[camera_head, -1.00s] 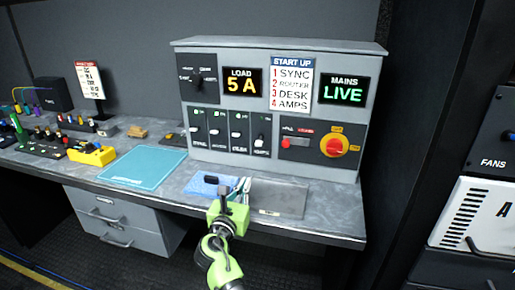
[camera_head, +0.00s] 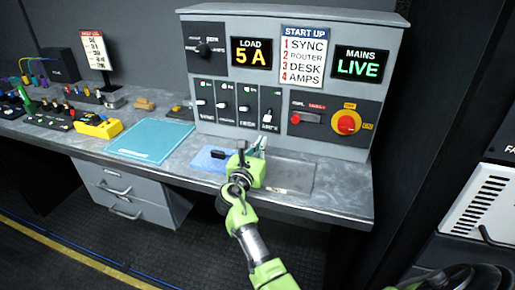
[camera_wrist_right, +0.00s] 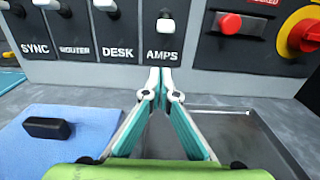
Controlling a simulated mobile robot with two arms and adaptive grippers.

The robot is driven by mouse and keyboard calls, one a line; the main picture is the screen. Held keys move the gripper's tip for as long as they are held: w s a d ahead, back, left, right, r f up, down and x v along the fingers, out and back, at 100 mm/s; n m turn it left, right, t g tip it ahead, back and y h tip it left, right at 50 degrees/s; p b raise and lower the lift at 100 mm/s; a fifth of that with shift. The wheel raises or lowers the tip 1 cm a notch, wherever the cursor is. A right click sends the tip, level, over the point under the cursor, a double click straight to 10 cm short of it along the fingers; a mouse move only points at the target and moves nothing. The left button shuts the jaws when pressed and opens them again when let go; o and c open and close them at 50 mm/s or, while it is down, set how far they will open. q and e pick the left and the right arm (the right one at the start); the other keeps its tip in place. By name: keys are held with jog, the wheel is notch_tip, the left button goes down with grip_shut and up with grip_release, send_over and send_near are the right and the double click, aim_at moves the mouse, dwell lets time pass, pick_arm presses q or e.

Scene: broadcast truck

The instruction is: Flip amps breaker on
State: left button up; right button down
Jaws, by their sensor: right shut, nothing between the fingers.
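The amps breaker (camera_head: 267,116) is the rightmost of the row of white-levered switches on the grey panel. Its lever sits lower than those of the sync, router and desk breakers beside it. In the right wrist view the amps lever (camera_wrist_right: 166,21) is above its AMPS label, straight ahead of my fingertips. My right gripper (camera_head: 260,145) is shut and empty, in front of and below this breaker; its tips (camera_wrist_right: 160,82) show apart from the lever in the wrist view. My left gripper is not in view.
The panel (camera_head: 385,100) also has a red switch (camera_head: 306,117) and a red-yellow rotary knob (camera_head: 347,122) to the right. A blue cloth (camera_head: 208,161) with a black block and a grey tray (camera_head: 295,176) lie on the bench below.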

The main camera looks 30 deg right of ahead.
aim_at(268, 116)
jog(key=x, duration=0.4)
jog(key=r, duration=0.1)
jog(key=r+p, duration=0.2)
jog(key=shift+s+a+r, duration=0.35)
jog(key=shift+a, duration=0.05)
